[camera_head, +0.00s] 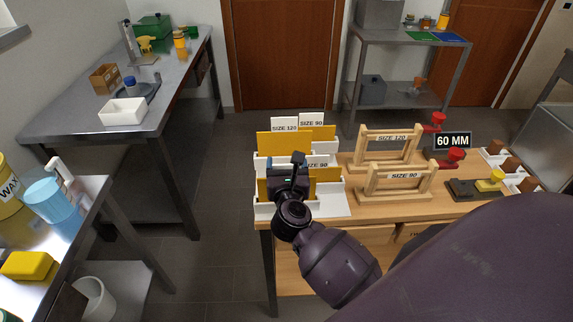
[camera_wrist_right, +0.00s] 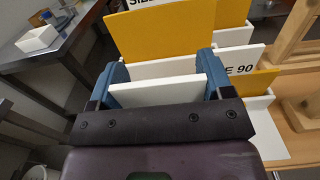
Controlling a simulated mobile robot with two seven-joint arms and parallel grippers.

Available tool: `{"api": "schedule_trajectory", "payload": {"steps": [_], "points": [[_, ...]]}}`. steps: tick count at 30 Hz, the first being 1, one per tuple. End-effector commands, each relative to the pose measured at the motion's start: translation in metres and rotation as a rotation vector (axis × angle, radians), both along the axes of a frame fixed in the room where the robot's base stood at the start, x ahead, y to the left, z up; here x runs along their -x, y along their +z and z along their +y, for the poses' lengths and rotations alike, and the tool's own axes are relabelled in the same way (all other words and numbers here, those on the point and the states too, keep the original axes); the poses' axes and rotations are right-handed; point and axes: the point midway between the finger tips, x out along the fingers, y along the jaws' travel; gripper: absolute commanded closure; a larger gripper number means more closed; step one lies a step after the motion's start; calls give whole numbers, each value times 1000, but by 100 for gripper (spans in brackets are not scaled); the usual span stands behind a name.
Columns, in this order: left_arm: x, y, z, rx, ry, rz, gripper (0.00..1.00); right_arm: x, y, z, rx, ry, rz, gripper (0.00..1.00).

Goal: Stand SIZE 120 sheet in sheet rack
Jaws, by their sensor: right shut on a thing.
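My right gripper (camera_head: 299,160) is over the front left of the white holders. In the right wrist view its blue fingers (camera_wrist_right: 163,85) flank a white panel (camera_wrist_right: 158,90) and are shut on it; no label shows on its visible face. Yellow sheets (camera_head: 284,146) stand in the rear left holder, before a SIZE 120 label (camera_head: 285,125). More yellow sheet (camera_head: 326,191) shows at the front right, before a SIZE 90 label (camera_head: 316,164). The wooden SIZE 120 rack (camera_head: 391,138) stands behind the wooden SIZE 90 rack (camera_head: 403,176); both look empty. My left gripper is not in view.
Steel benches stand at left. A bare strip of tabletop lies between holders and racks.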

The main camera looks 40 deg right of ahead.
Motion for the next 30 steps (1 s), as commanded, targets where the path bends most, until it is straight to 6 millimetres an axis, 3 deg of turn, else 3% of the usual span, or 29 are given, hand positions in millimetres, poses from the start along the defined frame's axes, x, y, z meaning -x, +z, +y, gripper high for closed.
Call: {"api": "schedule_trajectory", "payload": {"steps": [1, 6, 17, 30], "points": [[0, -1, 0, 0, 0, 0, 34, 0, -1, 0, -1, 0, 1, 24], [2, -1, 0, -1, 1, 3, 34, 0, -1, 0, 0, 0, 0, 1], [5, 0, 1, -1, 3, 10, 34, 0, 5, 0, 0, 1, 0, 1], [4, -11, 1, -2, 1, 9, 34, 67, 0, 41, -3, 0, 3, 1]]}}
